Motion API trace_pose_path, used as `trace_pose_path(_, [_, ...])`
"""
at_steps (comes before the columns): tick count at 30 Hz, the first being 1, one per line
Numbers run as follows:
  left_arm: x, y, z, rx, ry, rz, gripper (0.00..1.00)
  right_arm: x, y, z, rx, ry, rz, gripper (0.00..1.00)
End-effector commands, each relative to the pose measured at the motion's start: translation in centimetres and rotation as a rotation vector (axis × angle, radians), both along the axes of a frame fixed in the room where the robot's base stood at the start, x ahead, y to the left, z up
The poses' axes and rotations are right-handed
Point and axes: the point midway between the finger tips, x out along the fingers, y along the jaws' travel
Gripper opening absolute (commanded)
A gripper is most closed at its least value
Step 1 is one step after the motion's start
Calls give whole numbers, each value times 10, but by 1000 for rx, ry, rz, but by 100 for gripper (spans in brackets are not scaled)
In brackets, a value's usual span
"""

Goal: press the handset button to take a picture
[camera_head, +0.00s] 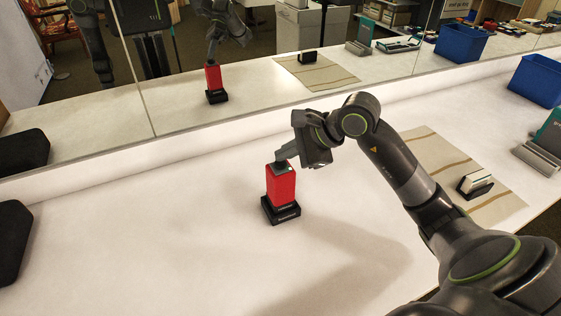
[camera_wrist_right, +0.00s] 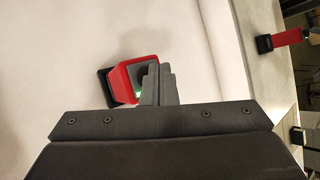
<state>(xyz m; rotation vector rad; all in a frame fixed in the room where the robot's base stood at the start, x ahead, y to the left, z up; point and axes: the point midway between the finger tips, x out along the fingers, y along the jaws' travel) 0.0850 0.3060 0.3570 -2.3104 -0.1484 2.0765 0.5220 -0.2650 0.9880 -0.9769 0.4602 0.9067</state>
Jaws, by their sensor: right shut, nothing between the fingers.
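The red handset (camera_head: 281,187) stands upright in a black base (camera_head: 281,211) on the white table. It also shows from above in the right wrist view (camera_wrist_right: 121,81), with a small green light on its top. My right gripper (camera_head: 286,155) is shut and points down at the top of the handset. In the right wrist view its closed fingers (camera_wrist_right: 157,84) cover part of the handset's top, and the button cannot be made out. I cannot tell whether the fingertips touch it. My left gripper is not in view.
A mirror (camera_head: 270,85) along the back reflects the table and handset. A striped cloth (camera_head: 432,155) with a small black-and-white block (camera_head: 475,184) lies right. A blue bin (camera_head: 537,80) is far right, a black object (camera_head: 12,240) far left. The table left of the handset is clear.

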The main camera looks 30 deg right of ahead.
Motion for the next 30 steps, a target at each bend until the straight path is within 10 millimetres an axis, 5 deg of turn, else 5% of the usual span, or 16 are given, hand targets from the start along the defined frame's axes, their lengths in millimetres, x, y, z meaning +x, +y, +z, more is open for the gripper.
trace_pose_path(30, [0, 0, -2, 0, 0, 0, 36, 0, -1, 8, -2, 0, -1, 0])
